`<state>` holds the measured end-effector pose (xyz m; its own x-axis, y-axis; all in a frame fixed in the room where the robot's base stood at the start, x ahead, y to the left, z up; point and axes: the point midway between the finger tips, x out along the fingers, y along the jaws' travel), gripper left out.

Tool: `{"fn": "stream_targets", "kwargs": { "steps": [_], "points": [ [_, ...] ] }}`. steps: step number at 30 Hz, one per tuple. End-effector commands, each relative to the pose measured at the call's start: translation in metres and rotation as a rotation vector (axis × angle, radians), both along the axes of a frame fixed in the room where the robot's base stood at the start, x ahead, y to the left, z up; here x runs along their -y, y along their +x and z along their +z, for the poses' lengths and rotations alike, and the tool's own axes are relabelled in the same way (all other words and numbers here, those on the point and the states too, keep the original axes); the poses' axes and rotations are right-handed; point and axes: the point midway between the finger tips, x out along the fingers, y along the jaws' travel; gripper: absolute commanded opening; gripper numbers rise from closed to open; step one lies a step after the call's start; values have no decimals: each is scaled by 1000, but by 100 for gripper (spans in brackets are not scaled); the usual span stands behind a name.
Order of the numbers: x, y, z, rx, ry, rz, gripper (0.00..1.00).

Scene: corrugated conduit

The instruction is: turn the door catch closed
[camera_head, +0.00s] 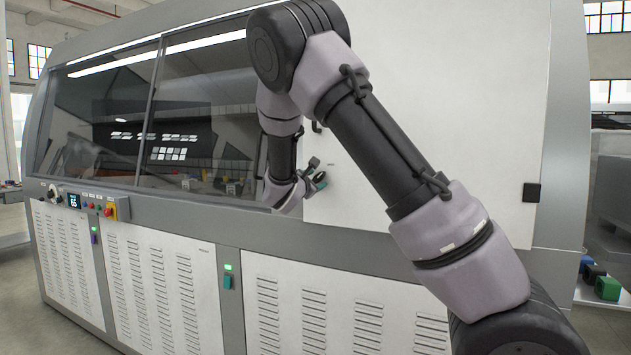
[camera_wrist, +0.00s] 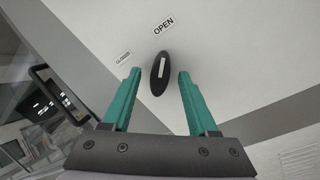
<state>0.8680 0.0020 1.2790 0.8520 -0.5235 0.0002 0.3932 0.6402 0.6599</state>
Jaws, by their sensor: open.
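The door catch (camera_wrist: 159,74) is a black oval knob with a white line, on the white door panel in the wrist view. Its line lies roughly along the picture's vertical, its upper end towards the OPEN label (camera_wrist: 163,24); the CLOSED label (camera_wrist: 123,58) is to its left. My gripper (camera_wrist: 158,75) has two teal fingers, open, one on each side of the catch with gaps showing; whether they touch it at depth I cannot tell. In the head view my gripper (camera_head: 319,178) is at the left part of the white door (camera_head: 440,130); the catch is hidden there.
A dark handle (camera_wrist: 42,73) stands out left of the fingers in the wrist view. In the head view, a glazed window (camera_head: 110,110) is left of the door, and a control panel (camera_head: 85,203) with knobs and buttons sits below it. A black hinge (camera_head: 532,192) is at the door's right.

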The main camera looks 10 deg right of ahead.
Motion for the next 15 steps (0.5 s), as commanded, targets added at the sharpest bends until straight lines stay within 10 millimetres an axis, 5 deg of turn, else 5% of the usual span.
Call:
{"fn": "stream_targets", "kwargs": {
  "steps": [8, 12, 15],
  "points": [
    [1, 1, 0, 1, 1, 0, 59],
    [0, 1, 0, 1, 1, 0, 6],
    [0, 1, 0, 1, 1, 0, 0]
  ]
}}
